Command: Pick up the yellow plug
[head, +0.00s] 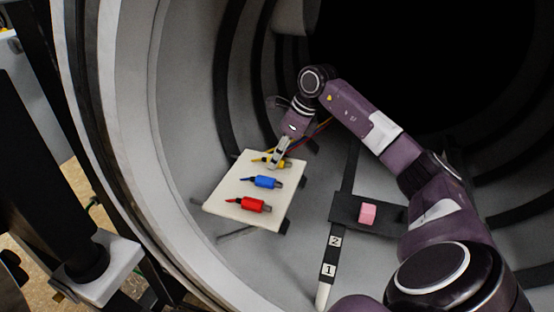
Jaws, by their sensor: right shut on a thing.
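The yellow plug (284,163) is at the far end of a cream-coloured board (231,199) inside the round chamber. My right gripper (274,160) reaches down over it from above and is shut on it, hiding its middle. The plug appears to be still at board level; I cannot tell whether it touches the board. A blue plug (265,182) and a red plug (255,205) lie on the same board, nearer to me, in a row with the yellow one. My left gripper is not in view.
A pink block (367,214) sits on a dark plate (390,222) right of the board. A strip with labels 1 and 2 (329,262) runs along the chamber floor. The curved chamber wall (185,120) is close on the left. The chamber's depth is dark.

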